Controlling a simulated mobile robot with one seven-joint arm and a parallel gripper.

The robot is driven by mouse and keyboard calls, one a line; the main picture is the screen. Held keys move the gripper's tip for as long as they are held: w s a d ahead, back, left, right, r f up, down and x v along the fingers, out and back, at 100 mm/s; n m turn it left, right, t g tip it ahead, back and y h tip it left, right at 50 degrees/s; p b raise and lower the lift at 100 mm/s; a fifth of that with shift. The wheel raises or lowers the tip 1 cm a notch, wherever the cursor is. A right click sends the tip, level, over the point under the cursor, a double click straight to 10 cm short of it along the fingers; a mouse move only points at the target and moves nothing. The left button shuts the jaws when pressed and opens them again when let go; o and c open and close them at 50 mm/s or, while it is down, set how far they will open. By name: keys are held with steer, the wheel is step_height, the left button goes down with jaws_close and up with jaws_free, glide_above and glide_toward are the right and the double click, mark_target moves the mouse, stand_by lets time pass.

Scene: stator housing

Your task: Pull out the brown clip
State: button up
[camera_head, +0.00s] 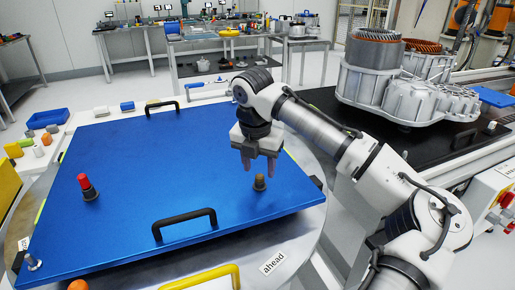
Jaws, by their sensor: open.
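The brown clip (260,183) stands upright near the right edge of the blue board (150,190), seated in a dark base. My gripper (258,166) points downward just above and slightly left of the clip in the picture. Its two fingers are apart, with nothing seen between them. One fingertip appears close to the clip's top; I cannot tell whether they touch.
A red-topped clip (86,185) stands at the board's left. Black handles stand at the front (184,224) and back (162,106). A large metal housing (395,88) stands on the black surface at right.

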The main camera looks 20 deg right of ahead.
steer(key=shift+w+d+f, duration=0.1)
steer(key=shift+w+f, duration=0.05)
steer(key=shift+f, duration=1)
jaws_close()
